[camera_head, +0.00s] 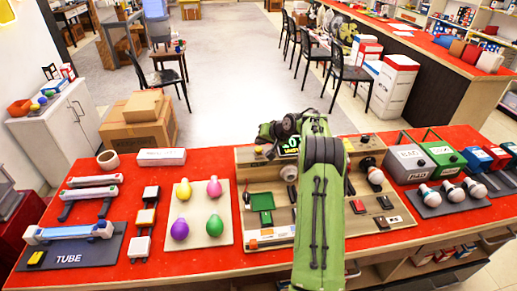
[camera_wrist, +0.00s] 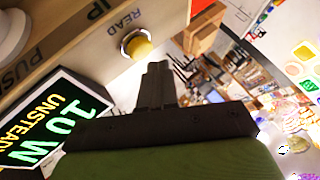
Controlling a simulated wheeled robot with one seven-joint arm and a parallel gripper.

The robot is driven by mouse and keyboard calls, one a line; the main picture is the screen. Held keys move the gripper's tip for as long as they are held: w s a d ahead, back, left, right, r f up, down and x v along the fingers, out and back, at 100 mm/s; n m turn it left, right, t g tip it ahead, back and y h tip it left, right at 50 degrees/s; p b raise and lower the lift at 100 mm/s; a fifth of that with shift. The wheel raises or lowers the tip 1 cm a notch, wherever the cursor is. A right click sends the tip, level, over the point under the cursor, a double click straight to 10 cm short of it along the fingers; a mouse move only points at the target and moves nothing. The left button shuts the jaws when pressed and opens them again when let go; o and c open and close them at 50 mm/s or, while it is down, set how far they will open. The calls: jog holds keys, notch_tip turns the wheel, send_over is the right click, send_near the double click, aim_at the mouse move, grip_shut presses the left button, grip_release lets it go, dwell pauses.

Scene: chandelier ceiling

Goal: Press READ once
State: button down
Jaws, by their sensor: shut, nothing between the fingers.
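In the wrist view, a round yellow button (camera_wrist: 138,46) in a pale metal ring sits on a beige panel (camera_wrist: 90,50), beside the printed word READ. My gripper (camera_wrist: 157,66) is shut and empty, its dark fingertips just beside and below the button in the picture. I cannot tell whether they touch it. A lit display (camera_wrist: 55,120) reads "10 W" and "UNSTEADY". In the head view, my green arm reaches over the wooden test board (camera_head: 258,188) and hides part of it.
The board stands on a red table (camera_head: 110,262). Left of it are a tray of coloured bulbs (camera_head: 220,237), small switches and a TUBE mat (camera_head: 90,246). To the right are grey and green boxes (camera_head: 408,165) and white bulbs on a dark mat (camera_head: 435,211).

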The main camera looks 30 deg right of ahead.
aim_at(261, 150)
jog(key=shift+r+p, duration=2.1)
jog(key=shift+r, duration=0.55)
jog(key=shift+f, duration=0.1)
